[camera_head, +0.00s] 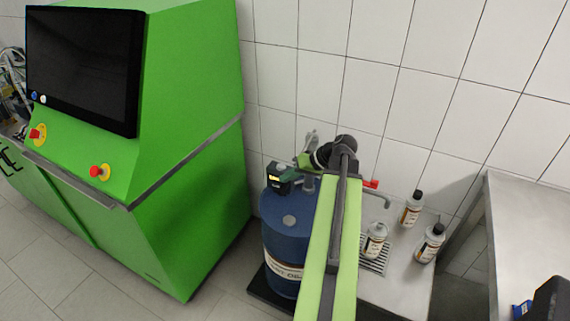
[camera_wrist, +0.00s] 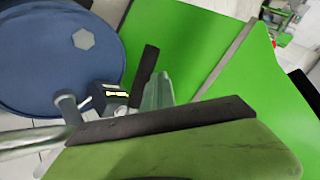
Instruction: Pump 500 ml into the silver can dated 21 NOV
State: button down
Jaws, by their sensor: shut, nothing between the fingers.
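The blue barrel (camera_head: 282,238) has a small pump meter (camera_head: 279,177) on top; the meter also shows in the wrist view (camera_wrist: 117,95). A grey spout (camera_head: 383,198) with a red handle (camera_head: 371,184) shows behind my arm. My gripper (camera_head: 311,137) is shut and empty, raised above and behind the barrel near the tiled wall.
A large green console (camera_head: 190,190) with a dark screen (camera_head: 82,65) and red buttons (camera_head: 99,172) stands at left. A steel table (camera_head: 530,230) is at right. The grate (camera_head: 374,262) lies on a pale surface. My arm hides part of the pump.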

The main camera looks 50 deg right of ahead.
jog(key=shift+r, duration=0.1)
dwell(0.4)
notch_tip(320, 180, up, 10)
jog(key=d+p, duration=0.1)
jog(key=p, duration=0.9)
jog(key=shift+w, duration=0.15)
jog(key=shift+r, duration=0.1)
dwell(0.4)
jog(key=r+p, duration=0.4)
jog(key=p, duration=0.1)
jog(key=shift+w+d+r, duration=0.1)
jog(key=shift+d+r, duration=0.15)
jog(key=shift+r, duration=0.15)
dwell(0.4)
